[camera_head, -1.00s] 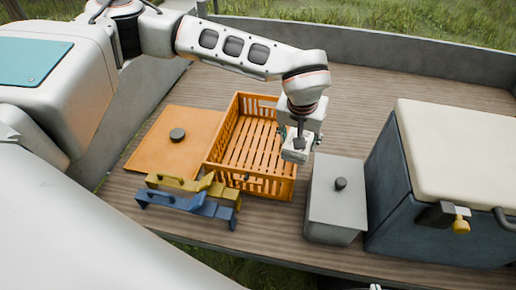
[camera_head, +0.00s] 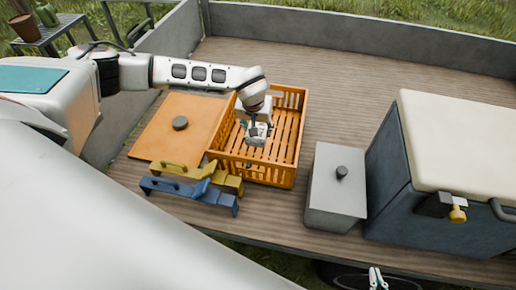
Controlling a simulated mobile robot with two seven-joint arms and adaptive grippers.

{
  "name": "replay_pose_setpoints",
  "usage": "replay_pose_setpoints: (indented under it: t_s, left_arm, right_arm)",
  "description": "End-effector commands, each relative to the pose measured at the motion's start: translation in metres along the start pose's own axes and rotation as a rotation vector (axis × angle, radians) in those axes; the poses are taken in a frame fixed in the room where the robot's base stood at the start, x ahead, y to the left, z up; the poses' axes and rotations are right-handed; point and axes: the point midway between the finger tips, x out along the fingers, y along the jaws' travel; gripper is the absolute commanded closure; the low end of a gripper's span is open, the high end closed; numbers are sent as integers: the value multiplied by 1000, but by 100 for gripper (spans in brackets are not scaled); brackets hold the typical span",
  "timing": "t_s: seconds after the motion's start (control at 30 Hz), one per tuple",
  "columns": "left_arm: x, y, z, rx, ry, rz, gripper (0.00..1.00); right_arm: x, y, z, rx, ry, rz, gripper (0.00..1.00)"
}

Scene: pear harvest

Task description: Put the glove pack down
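An orange board with a dark knob (camera_head: 165,135) lies left of the crate. Yellow (camera_head: 228,184) and blue (camera_head: 222,199) brackets lie in front. A grey lidded box (camera_head: 335,190) and a large cooler (camera_head: 400,200) stand right. The wooden bed (camera_head: 350,75) is clear behind.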

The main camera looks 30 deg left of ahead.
Motion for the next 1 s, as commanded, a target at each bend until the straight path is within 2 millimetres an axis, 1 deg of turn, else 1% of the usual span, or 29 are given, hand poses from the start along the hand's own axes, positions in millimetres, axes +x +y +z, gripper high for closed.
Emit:
replay_pose_setpoints:
  t_s: [0.03,0.1,0.2,0.3,0.53,0.7,0.8,1.0]
  left_arm:
    - [14,0,6,0,-5,-1,74]
    - [29,0,11,-1,-4,-2,74]
    - [48,1,16,-2,-4,0,74]
    - [60,1,19,-1,-1,0,74]
    - [72,1,22,-1,0,0,74]
    - [96,1,31,-1,-3,0,74]
    - [106,1,33,0,-1,0,74]
    - [106,1,33,0,1,1,74]
  right_arm:
    - [1,0,1,0,0,0,100]
    - [1,0,2,0,-1,0,100]
    - [2,-1,3,0,-1,0,100]
    - [2,-1,4,0,-2,-1,100]
    - [3,-1,5,0,-2,-1,100]
    - [4,-2,8,0,-3,-1,100]
    - [5,-2,9,1,-3,-1,100]
    - [4,-2,8,1,-3,-1,100]
